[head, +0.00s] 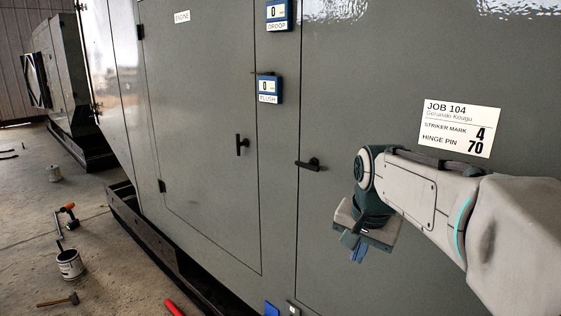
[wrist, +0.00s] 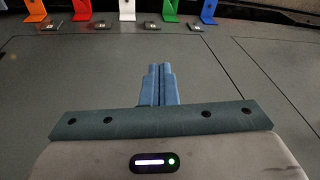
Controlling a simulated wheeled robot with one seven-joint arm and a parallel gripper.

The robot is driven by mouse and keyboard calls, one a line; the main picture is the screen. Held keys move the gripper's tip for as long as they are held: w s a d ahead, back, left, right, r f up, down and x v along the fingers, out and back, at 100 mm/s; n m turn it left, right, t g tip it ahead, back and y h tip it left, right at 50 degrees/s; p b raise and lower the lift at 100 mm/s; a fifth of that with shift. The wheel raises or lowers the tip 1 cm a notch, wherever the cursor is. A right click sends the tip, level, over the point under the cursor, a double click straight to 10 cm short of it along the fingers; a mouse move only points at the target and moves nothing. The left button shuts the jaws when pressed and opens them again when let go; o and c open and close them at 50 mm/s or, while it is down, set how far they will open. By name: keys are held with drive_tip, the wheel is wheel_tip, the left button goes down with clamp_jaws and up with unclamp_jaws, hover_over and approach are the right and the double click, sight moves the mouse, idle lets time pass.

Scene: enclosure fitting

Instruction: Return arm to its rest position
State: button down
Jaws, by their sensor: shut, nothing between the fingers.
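My gripper (head: 353,247) hangs at the end of my arm on the right of the head view, pointing down in front of the grey-green enclosure (head: 370,60). In the wrist view its two blue fingers (wrist: 158,84) are together with nothing between them. It holds nothing and appears apart from the enclosure's panel. A black door handle (head: 308,164) is to the upper left of the gripper, and another handle (head: 241,145) is on the engine door (head: 195,110) further left. Both doors look closed.
A job card (head: 460,128) is on the panel above my arm. Displays labelled DROOP (head: 278,14) and FLUSH (head: 269,89) are on the enclosure. A row of coloured brackets, including a white one (wrist: 127,10), crosses the wrist view's top. A paint can (head: 70,264) and hammer (head: 58,299) are on the floor.

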drive_tip(key=s+f+n, duration=0.3)
drive_tip(key=s+f, duration=0.1)
drive_tip(key=s, duration=0.4)
drive_tip(key=s+f+n, duration=0.3)
drive_tip(key=s+f, duration=0.2)
drive_tip(key=s, duration=0.3)
drive_tip(key=shift+s+a+t, duration=0.2)
drive_tip(key=shift+t, duration=0.1)
drive_tip(key=c, duration=2.1)
unclamp_jaws()
drive_tip(key=shift+c, duration=0.2)
